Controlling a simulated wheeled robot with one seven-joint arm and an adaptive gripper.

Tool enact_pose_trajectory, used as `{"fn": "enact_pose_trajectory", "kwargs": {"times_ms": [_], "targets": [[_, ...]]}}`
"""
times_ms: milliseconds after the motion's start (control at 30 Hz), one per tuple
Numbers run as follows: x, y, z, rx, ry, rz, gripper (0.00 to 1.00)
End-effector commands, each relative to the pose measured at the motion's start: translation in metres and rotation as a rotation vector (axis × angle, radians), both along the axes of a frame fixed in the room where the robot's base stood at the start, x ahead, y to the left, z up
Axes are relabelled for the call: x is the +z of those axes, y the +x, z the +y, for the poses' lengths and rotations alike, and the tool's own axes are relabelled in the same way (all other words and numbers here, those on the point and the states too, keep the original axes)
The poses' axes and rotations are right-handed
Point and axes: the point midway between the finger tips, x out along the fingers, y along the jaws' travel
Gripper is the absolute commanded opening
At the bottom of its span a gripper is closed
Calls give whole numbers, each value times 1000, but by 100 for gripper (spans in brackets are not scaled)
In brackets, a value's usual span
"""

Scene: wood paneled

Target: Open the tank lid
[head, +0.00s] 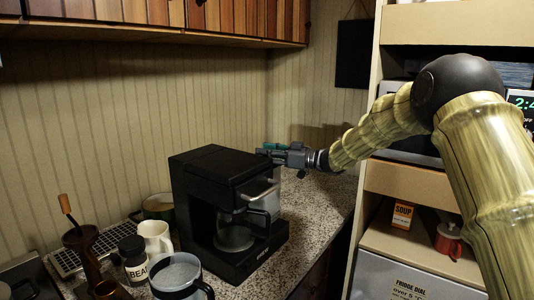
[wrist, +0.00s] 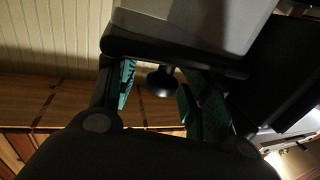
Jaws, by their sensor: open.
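The black coffee maker (head: 205,172) stands on the counter, with its flat black top facing up. My gripper (head: 268,154) is at the upper right edge of the machine, reaching in from the right. In the wrist view, its two teal-padded fingers (wrist: 160,92) are apart. A round black knob (wrist: 161,80) shows between them, on a dark lid-like edge (wrist: 170,53) that borders a pale grey body (wrist: 200,22). The lid looks closed. I cannot tell whether either finger touches the knob. In the head view the knob is not distinguishable.
A glass carafe (head: 236,236) sits inside the machine. A white mug (head: 155,238), a dark bean jar (head: 133,262) and a clear pitcher (head: 180,276) crowd its left front. Shelves (head: 400,178) stand at right. Wooden cabinets (head: 240,18) hang overhead.

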Motion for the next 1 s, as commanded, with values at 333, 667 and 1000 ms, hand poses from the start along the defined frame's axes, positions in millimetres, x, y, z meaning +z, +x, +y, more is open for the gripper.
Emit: {"fn": "enact_pose_trajectory", "kwargs": {"times_ms": [333, 667, 1000], "targets": [[0, 0, 0, 0, 1, 0, 24], [1, 0, 0, 0, 0, 0, 0], [19, 1, 25, 23, -55, 35, 0]]}}
